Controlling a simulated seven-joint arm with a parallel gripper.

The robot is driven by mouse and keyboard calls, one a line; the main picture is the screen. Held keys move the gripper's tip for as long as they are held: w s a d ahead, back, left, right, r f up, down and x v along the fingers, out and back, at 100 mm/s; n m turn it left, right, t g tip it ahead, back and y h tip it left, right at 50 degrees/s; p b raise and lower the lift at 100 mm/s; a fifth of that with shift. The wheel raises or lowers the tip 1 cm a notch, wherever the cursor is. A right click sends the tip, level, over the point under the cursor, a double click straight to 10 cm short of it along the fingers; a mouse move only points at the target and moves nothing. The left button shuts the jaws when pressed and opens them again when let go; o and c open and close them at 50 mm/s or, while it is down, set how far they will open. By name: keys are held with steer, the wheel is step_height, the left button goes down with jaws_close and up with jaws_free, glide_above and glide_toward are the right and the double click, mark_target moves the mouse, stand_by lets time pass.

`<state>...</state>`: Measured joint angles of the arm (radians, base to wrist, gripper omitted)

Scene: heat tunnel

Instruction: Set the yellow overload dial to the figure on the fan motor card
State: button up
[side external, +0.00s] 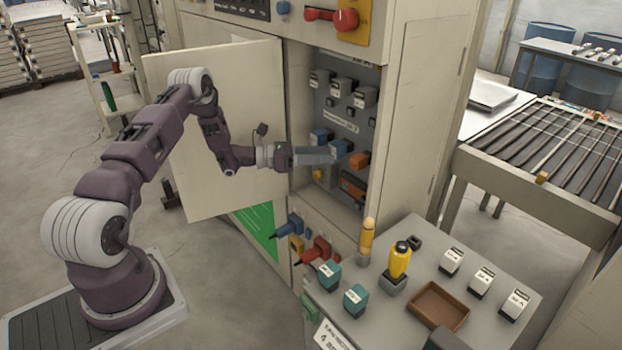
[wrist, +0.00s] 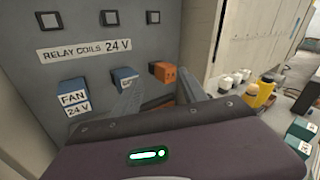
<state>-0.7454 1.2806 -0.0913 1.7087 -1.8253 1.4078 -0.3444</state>
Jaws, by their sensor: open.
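My gripper (side external: 326,156) reaches into the open cabinet, its fingers close in front of the block row. In the wrist view my gripper (wrist: 160,84) is open. An orange block (wrist: 161,71) shows between and beyond the fingers, with no clear sign of contact. A small yellow round part (side external: 318,175), perhaps the overload dial, sits low in the cabinet, below my fingers; its scale is too small to read. A white card (side external: 331,338) at the bench's front edge seems to read "FAN MOTOR" with a 4; it is cut off by the frame.
Blue blocks sit beside the orange one, one labelled FAN 24 V (wrist: 74,95). The cabinet door (side external: 215,130) stands open behind my arm. The bench (side external: 395,320) holds a yellow-handled tool (side external: 399,260), a brown tray (side external: 438,306), and several white and teal blocks.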

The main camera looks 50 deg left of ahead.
mark_target(315, 176)
steer(key=s+a+f+n+t+y, duration=0.1)
steer(key=a+f+n+t+y, duration=0.1)
steer(key=a+f+n+y, duration=0.45)
steer(key=s+a+f+n+t+y, duration=0.1)
steer(key=a+f+n+y, duration=0.25)
steer(key=f+n, duration=0.45)
steer(key=shift+m, duration=0.65)
steer(key=w, duration=0.5)
steer(key=shift+w+f, duration=0.15)
steer(key=shift+f, duration=0.2)
steer(key=shift+w, duration=0.55)
jaws_close()
